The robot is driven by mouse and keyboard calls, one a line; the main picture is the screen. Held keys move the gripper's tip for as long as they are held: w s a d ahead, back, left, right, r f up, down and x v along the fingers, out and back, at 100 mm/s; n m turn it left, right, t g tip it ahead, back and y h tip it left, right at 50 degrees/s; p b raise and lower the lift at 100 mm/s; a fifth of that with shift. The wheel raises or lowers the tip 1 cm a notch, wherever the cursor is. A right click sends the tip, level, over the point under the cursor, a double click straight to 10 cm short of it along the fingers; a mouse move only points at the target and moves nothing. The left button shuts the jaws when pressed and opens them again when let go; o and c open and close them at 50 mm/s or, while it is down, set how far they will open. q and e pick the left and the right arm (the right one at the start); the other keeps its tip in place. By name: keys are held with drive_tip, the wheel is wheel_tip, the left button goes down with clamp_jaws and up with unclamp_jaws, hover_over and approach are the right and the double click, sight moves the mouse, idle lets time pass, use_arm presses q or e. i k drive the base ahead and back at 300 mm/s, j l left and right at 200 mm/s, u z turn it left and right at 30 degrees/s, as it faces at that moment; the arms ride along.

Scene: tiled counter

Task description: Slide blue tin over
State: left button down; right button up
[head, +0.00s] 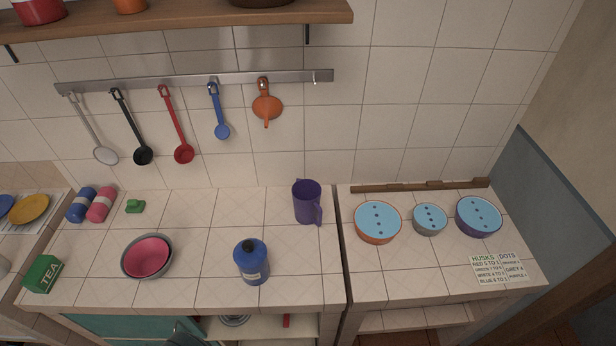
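A blue container (252,264) with a dark top and a pale label stands near the front of the middle counter; it is the only plain blue, tin-like thing here. On the right counter are three round tins with light blue, dotted lids: one with an orange side (377,222), a smaller grey one (430,219) and one with a purple-blue side (479,216). I cannot tell which of these the task calls the blue tin. Neither of my grippers shows in the head view.
A purple jug (307,202) stands behind and right of the blue container. Nested bowls (147,257) and a green TEA box (43,274) are left. A printed card (498,268) lies front right. A narrow gap (342,250) splits the counters. Utensils hang from a rail (240,78).

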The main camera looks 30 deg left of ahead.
sight(256, 276)
drive_tip(key=j+u, duration=0.2)
drive_tip(key=u, duration=1.35)
drive_tip(key=z, duration=0.25)
